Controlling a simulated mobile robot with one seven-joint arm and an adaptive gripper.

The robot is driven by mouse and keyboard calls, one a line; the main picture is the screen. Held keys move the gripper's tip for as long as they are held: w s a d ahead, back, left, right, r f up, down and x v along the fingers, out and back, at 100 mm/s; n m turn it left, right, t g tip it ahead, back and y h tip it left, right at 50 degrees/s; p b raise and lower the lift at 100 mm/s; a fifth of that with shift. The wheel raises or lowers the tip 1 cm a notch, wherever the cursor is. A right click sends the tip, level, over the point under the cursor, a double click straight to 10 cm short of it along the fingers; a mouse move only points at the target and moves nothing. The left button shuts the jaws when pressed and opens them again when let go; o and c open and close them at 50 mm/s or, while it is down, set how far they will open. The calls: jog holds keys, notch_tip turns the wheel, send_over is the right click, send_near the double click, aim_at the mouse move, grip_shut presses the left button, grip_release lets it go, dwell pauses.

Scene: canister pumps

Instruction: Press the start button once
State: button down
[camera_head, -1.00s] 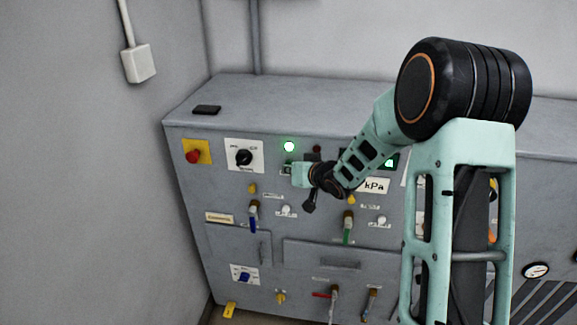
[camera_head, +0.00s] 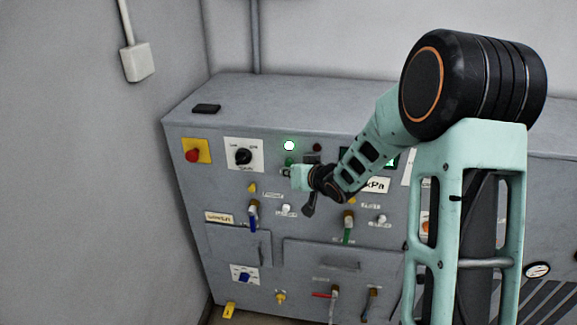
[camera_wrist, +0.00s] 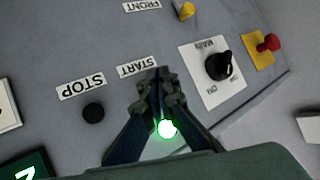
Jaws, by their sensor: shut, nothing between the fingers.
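The START label (camera_wrist: 138,66) is on the grey panel in the wrist view, just left of my fingertips. My gripper (camera_wrist: 160,76) is shut and empty, its fingers pointing at the panel beside this label. The start button itself cannot be made out; the fingers cover the panel there. A lit green lamp (camera_wrist: 167,128) shows between the finger bases, and also in the head view (camera_head: 289,146). My gripper (camera_head: 287,171) is just below that lamp in the head view. I cannot tell whether the fingertips touch the panel.
A STOP label (camera_wrist: 80,87) and a dark button (camera_wrist: 93,113) lie left of the fingers in the wrist view. A black rotary switch (camera_head: 243,157) and red emergency knob (camera_head: 193,155) are left of my gripper in the head view. Valves with coloured handles (camera_head: 348,222) sit lower.

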jog(key=s, duration=0.2)
jog(key=s+a+b, duration=0.1)
jog(key=s, duration=0.2)
jog(key=shift+b, duration=0.3)
jog(key=shift+w, duration=0.1)
dwell(0.4)
